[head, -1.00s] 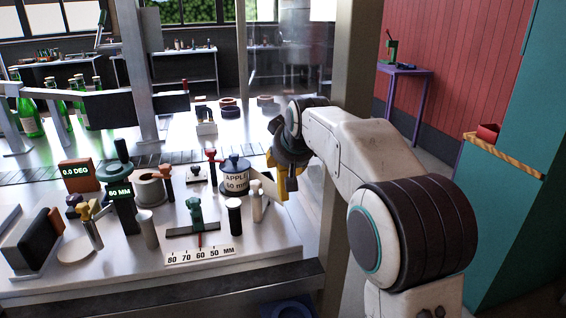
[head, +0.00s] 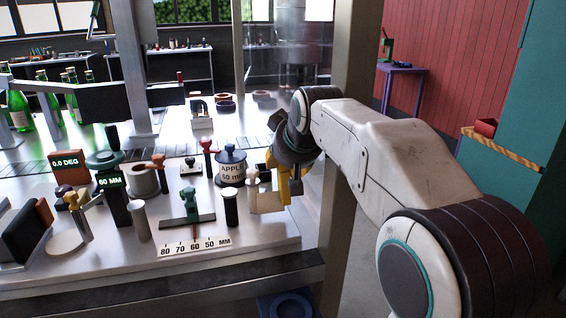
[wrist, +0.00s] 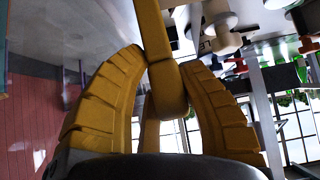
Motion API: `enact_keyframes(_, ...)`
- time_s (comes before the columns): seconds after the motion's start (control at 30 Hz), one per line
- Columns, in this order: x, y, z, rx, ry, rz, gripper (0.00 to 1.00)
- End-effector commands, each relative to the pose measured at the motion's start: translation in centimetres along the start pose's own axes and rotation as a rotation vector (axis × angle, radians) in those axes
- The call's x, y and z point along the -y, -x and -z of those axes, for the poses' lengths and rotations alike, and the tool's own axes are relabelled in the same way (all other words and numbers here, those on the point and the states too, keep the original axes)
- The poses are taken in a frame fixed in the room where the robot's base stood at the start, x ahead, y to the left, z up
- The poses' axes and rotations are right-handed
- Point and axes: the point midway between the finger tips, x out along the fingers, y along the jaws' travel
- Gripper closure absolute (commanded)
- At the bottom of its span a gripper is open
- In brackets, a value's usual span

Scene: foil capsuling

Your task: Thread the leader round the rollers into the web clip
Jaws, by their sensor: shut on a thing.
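A reel marked "APPLE 60 mm" (head: 232,170) with a dark blue top stands at the right of the bench. In the wrist view, the yellow fingers (wrist: 168,90) close together. A pale roller (head: 253,188) and a dark roller (head: 231,208) stand left of the gripper. I cannot tell which fixture is the web clip.
A green slide (head: 188,220) sits behind a millimetre scale (head: 195,246). A grey post (head: 141,222), a brass-coloured fitting (head: 78,203) and a "60 MM" display post (head: 112,185) stand further left. Green bottles (head: 18,108) are at the back left. A metal upright (head: 350,120) rises behind my arm.

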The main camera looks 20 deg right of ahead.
Motion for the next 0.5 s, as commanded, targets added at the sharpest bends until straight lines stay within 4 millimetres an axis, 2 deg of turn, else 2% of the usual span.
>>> enact_keyframes(0.03, -0.4, 0.3, -0.6, 0.006, -0.010, -0.006, 1.00)
enact_keyframes(0.5, -0.5, 2.3, -2.4, 0.004, -0.012, -0.009, 1.00)
